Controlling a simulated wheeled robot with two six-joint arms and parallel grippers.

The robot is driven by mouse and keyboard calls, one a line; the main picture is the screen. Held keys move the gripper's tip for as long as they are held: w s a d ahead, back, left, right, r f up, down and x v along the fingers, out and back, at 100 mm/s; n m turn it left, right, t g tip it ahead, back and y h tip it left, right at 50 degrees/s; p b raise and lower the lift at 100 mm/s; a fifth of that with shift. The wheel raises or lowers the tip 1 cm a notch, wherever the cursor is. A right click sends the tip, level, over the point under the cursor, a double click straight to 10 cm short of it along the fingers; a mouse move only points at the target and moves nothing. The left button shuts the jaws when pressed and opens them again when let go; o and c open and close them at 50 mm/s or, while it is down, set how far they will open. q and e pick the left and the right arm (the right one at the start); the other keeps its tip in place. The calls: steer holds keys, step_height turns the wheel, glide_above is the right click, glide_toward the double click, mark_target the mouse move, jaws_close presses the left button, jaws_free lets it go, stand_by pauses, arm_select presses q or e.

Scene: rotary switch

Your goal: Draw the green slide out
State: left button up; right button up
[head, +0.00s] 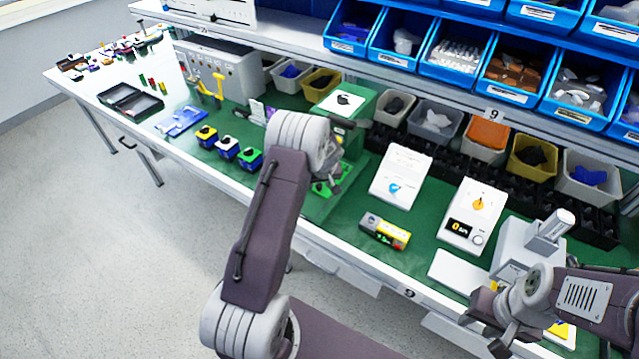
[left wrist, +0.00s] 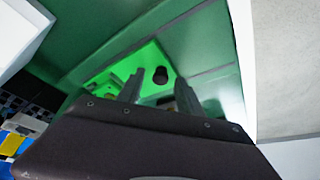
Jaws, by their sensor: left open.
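The bright green slide (head: 322,188) lies low in front of the green-sided box (head: 360,108) with a white top. My left arm hides part of it in the head view. In the left wrist view, the green slide (left wrist: 145,58) carries a short black knob (left wrist: 161,75). My left gripper (left wrist: 160,93) is open, its two fingers to either side of the knob in that view. Whether they touch it cannot be told. In the head view, the left gripper (head: 335,180) is over the slide. My right gripper (head: 486,334) seems open and empty at the lower right.
A white panel (head: 401,175) and a white dial unit (head: 473,215) stand to the right. A yellow-and-black box (head: 384,231) lies near the front edge. Several small coloured blocks (head: 228,147) stand to the left. Bins (head: 437,117) line the back.

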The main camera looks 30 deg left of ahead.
arm_select(q)
jaws_close()
stand_by(1.4)
